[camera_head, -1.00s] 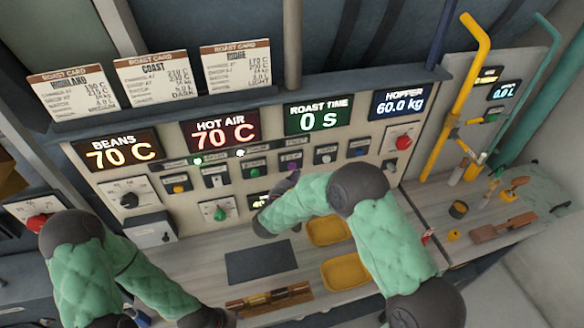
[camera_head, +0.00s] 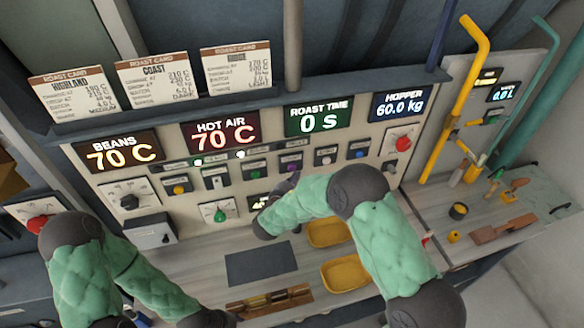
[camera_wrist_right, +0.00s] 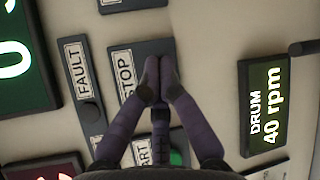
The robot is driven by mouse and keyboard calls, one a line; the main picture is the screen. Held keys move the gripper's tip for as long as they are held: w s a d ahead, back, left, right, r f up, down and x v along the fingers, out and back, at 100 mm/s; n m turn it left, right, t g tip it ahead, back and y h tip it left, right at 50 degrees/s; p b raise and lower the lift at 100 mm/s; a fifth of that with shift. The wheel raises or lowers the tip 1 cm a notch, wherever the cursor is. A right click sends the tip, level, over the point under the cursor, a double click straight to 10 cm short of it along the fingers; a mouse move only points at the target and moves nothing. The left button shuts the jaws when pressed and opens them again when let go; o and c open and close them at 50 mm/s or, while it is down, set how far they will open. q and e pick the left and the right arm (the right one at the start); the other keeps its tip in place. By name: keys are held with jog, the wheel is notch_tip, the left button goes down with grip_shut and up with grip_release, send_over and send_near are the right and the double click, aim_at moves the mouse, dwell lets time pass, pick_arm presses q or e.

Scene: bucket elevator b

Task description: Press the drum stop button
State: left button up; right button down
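My right gripper (camera_wrist_right: 158,80) has its fingers together and holds nothing. Its fingertips are over the dark plate labelled STOP (camera_wrist_right: 128,72) in the right wrist view and cover the button; whether they touch it I cannot tell. In the head view the right gripper (camera_head: 293,180) is at the panel, just below the plate with a purple button (camera_head: 292,168). The green START button (camera_wrist_right: 177,157) is partly behind a finger. The drum display (camera_wrist_right: 265,105) reads 40 rpm. My left arm is at the lower left; its gripper is out of view.
The FAULT plate (camera_wrist_right: 83,80) is beside STOP. A green knob (camera_head: 220,215) and a red button (camera_head: 403,144) are on the same panel. Two yellow trays (camera_head: 344,273) and a dark mat (camera_head: 262,262) lie on the counter below.

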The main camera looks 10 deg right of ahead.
pick_arm(q)
jog(key=shift+f, duration=0.15)
jog(key=shift+f+b, duration=0.6)
jog(key=shift+b, duration=0.15)
pick_arm(e)
jog(key=shift+w, duration=0.45)
pick_arm(q)
jog(key=shift+f+b, duration=0.55)
pick_arm(e)
jog(key=shift+w, duration=0.45)
jog(key=shift+s, duration=0.15)
pick_arm(q)
jog(key=shift+f+b, duration=0.35)
pick_arm(e)
jog(key=shift+s, duration=0.8)
pick_arm(q)
jog(key=shift+w, duration=0.1)
